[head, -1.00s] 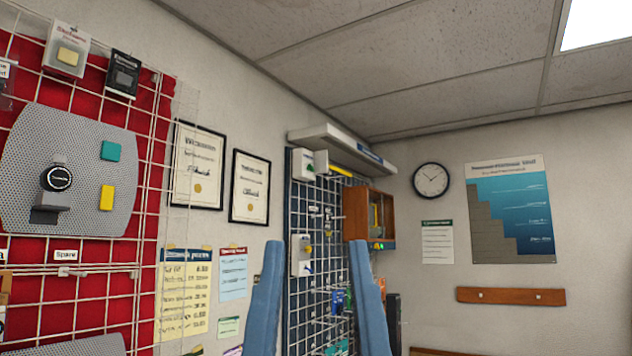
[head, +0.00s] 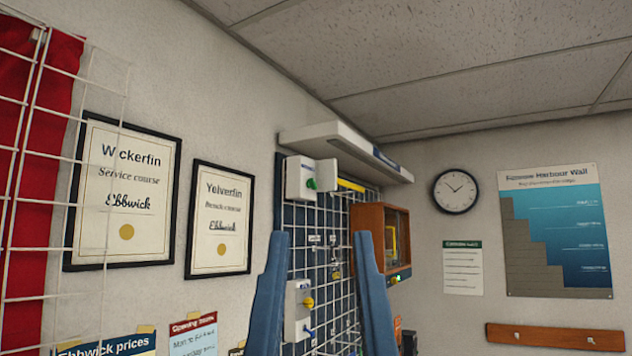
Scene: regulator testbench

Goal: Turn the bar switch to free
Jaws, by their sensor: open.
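My gripper (head: 321,236) shows as two blue fingers, wide apart and empty, in front of the dark wall panel with a white wire grid (head: 325,245). Two switch-like boxes hang at the left of this panel. The upper white box (head: 298,174) has a green knob on its right side. The lower grey box (head: 295,300) has a yellow knob and a small blue part below it; it shows between the fingers, behind them. I cannot tell which one is the bar switch. No "free" label is readable.
A white hood (head: 340,145) juts out above the panel. A wooden case (head: 368,222) with a lit control strip stands out at its right. Framed certificates (head: 222,220) hang on the left wall. A red-backed wire rack (head: 25,180) is at far left.

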